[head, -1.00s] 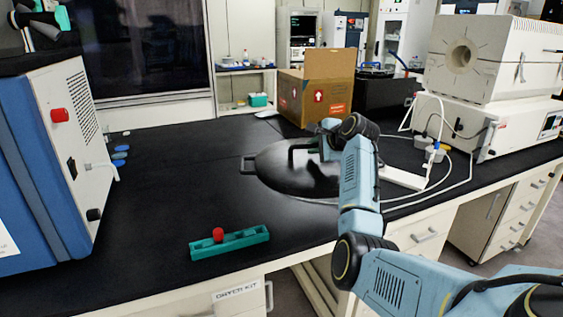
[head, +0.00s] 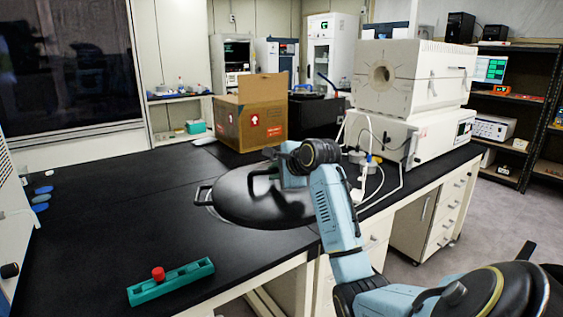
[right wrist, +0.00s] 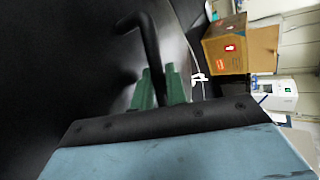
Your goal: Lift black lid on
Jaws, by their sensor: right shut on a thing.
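The black lid (head: 240,203) is a wide, round, domed disc over the dark bench, with a small side handle at its left edge. A bent black top handle (right wrist: 148,38) rises from it. My right gripper (head: 277,163) is over the lid's middle. In the right wrist view its green fingers (right wrist: 160,82) are shut around the top handle's bar. The lid looks about level; whether it touches the bench cannot be told. My arm hides part of its right side. My left gripper is not in view.
A teal rack (head: 180,283) with a red-topped item lies at the front left. A cardboard box (head: 250,122) stands behind the lid. A white furnace (head: 410,78) on its base and loose pale tubing are at the right. The left bench top is mostly clear.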

